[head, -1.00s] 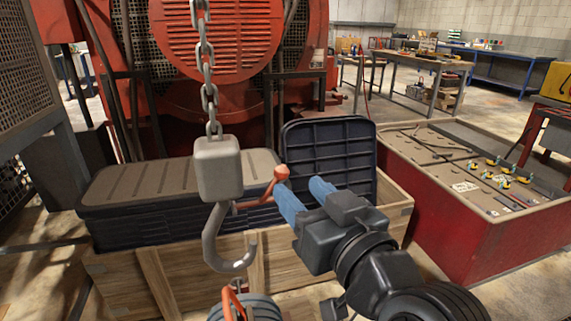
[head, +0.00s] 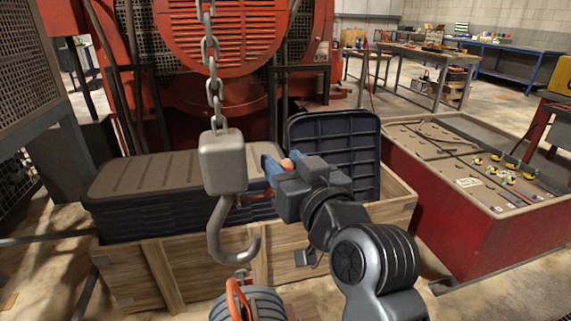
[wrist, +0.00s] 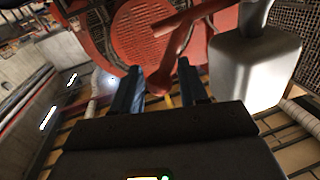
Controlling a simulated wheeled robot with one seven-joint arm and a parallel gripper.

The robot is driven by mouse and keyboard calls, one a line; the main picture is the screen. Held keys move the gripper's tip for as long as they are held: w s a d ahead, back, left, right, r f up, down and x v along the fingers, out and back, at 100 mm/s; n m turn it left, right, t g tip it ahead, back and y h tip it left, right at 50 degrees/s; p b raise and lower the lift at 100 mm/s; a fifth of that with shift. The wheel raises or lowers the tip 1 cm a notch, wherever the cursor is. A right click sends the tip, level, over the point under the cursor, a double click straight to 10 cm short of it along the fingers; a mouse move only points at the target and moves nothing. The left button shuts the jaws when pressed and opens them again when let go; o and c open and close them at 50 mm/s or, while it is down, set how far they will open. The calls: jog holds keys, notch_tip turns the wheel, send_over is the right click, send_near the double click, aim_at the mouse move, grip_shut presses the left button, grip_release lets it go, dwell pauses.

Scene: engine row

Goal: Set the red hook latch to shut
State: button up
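The grey hook (head: 232,240) hangs on a chain under a pale block (head: 222,162). The red hook latch is a thin lever with a round knob (head: 287,165); its arm runs from beside the hook up to the right and is mostly hidden by my gripper in the head view. My gripper (head: 279,168) has blue fingers and is right of the block, at the knob. In the wrist view the latch (wrist: 178,52) comes down with its knob between the fingers of my gripper (wrist: 160,80), with a gap showing on each side. The fingers are open.
The pale block also stands close right of the fingers in the wrist view (wrist: 252,70). A wooden crate (head: 205,260) with black lidded cases is behind the hook. An orange-looped load (head: 250,303) sits below it. A red bin (head: 440,215) stands at the right.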

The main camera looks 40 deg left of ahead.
grip_shut()
jog(key=shift+f, duration=0.1)
dwell(0.4)
